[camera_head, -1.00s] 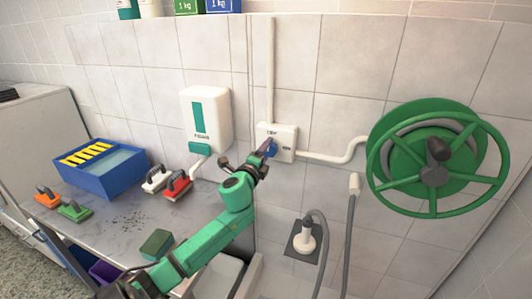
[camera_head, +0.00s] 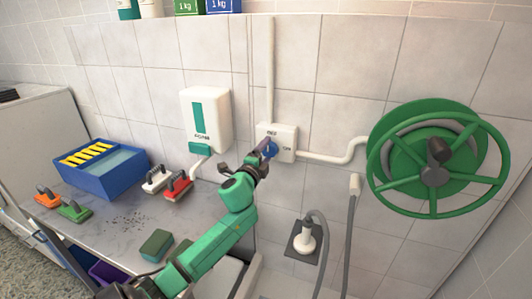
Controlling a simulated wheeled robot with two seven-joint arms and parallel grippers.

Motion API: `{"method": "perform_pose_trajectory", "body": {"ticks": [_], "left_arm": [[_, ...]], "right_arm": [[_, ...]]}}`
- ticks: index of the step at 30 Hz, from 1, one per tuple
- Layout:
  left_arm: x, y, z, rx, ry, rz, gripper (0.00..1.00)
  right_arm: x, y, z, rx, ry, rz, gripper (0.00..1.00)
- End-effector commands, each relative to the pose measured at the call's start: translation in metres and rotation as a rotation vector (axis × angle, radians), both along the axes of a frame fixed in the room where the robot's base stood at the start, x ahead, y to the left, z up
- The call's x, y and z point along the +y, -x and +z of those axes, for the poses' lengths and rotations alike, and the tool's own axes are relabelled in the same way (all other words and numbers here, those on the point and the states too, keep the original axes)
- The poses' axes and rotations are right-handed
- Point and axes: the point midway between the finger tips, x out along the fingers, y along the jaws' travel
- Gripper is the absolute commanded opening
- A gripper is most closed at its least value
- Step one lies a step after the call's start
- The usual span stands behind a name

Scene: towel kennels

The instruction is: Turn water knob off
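The water knob (camera_head: 271,148) is a small blue handle on a white valve box (camera_head: 287,143) on the tiled wall. The box has small dark lettering above the knob and to its right. My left gripper (camera_head: 265,153) is at the front of the box, with its fingers at the blue knob. The fingers partly cover the knob, so its exact angle and whether they grip it are too small to tell. My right gripper is not in view.
A green hose reel (camera_head: 432,172) hangs on the wall at right. A soap dispenser (camera_head: 206,117) is left of the box. A blue bin (camera_head: 101,171), several brushes and a green sponge (camera_head: 156,245) sit on the counter (camera_head: 125,223).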

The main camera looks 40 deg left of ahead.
Motion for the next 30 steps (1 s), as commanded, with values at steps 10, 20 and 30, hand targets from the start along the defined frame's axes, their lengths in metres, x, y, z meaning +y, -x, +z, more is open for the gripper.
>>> {"method": "perform_pose_trajectory", "body": {"ticks": [10, 20, 30], "left_arm": [[0.0, 0.0, 0.0, 0.001, -0.003, 0.0, 0.96], [-0.017, 0.047, -0.005, 0.004, -0.002, -0.002, 0.96], [-0.044, 0.126, -0.004, 0.003, 0.001, 0.0, 0.96]], "right_arm": [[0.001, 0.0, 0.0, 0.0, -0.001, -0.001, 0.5], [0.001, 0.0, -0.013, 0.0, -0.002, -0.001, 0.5], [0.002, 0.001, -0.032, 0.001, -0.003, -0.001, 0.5]]}}
